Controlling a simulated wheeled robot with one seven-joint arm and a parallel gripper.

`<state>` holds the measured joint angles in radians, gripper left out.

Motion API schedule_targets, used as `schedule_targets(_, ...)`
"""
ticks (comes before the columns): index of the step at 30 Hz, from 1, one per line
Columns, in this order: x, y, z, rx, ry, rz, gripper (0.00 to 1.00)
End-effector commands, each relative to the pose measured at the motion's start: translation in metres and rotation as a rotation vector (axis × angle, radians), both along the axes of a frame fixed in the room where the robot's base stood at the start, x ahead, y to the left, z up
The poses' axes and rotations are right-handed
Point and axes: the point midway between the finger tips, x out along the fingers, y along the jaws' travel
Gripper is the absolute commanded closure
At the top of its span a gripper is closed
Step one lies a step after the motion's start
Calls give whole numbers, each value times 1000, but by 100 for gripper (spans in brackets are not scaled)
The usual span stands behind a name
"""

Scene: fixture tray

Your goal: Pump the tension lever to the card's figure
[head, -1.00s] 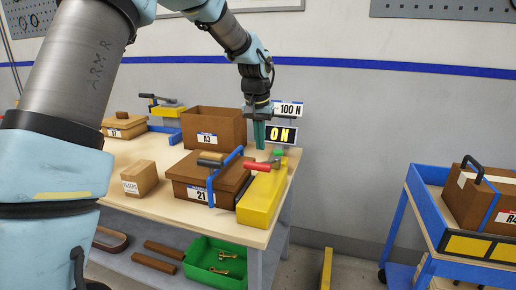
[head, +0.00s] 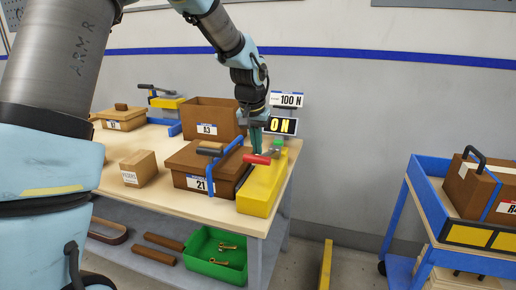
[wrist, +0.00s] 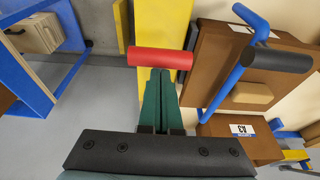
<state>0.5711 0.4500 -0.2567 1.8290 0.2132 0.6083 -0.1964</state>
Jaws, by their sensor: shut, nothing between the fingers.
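The tension lever has a red handle (head: 257,159) above a yellow tensioner body (head: 258,192) at the right end of the workbench. My gripper (head: 256,151) is shut and empty, pointing down just behind the red handle. In the wrist view, the green fingertips (wrist: 160,72) lie together right at the edge of the red handle (wrist: 160,57); I cannot tell whether they touch it. The white card (head: 290,100) reads 100 N. The black display (head: 282,126) below it reads 0 N, its left part close behind my gripper.
An open brown box (head: 215,112) marked A3 stands behind. A small carton (head: 140,168) sits left. A blue cart (head: 432,200) stands right, across open floor.

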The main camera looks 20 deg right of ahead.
Motion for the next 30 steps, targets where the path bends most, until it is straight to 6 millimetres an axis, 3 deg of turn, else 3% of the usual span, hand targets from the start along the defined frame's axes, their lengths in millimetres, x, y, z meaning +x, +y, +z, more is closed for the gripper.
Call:
schedule_targets(1, -2, 2, -13, -11, -14, -1, 100)
schedule_targets(30, -21, 19, -91, -183, -196, 1, 100)
